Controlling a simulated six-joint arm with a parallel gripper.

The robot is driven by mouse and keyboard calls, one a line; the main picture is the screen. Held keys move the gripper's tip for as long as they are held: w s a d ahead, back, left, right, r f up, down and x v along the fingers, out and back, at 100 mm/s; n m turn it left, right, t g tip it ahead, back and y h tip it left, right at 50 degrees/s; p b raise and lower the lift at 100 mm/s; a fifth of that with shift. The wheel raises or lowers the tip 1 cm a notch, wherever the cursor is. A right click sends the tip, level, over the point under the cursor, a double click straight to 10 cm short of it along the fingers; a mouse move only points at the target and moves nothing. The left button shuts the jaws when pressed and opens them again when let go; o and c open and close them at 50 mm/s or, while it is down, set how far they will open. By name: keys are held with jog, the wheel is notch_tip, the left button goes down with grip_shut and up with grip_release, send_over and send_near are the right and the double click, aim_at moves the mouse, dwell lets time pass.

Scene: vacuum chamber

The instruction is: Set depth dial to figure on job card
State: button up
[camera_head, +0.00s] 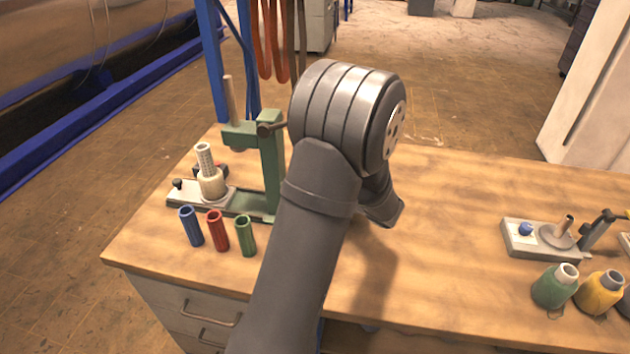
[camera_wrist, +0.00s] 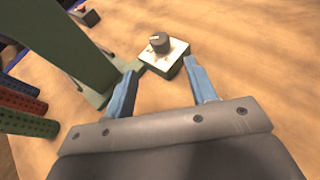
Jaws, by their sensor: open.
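In the wrist view, a grey knob (camera_wrist: 160,42), seemingly the depth dial, stands on a white plate (camera_wrist: 172,56) on a small green block. A light mark shows on the knob's top; any figures are too small to read. My gripper (camera_wrist: 161,67) is open and empty, with its two blue fingers pointing toward the block and the knob beyond and between their tips. The green press stand (camera_wrist: 65,40) rises to the left of the dial; it also shows in the head view (camera_head: 270,165). There my arm hides the dial and gripper. I cannot make out a job card.
Blue (camera_head: 190,226), red (camera_head: 217,230) and green (camera_head: 245,235) sleeves stand in front of the press. A second fixture (camera_head: 535,240) and several bottles, one green (camera_head: 555,287) and one yellow (camera_head: 599,292), stand at the right. The bench (camera_head: 450,200) between is clear.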

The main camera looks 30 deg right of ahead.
jog(key=x, duration=0.9)
jog(key=shift+w+f, duration=0.2)
jog(key=shift+w, duration=0.15)
jog(key=shift+c, duration=0.4)
jog(key=c, duration=0.9)
jog(key=shift+d+n+y, duration=0.1)
jog(key=shift+n+y, duration=0.6)
jog(key=shift+y, duration=0.1)
jog(key=o, duration=1)
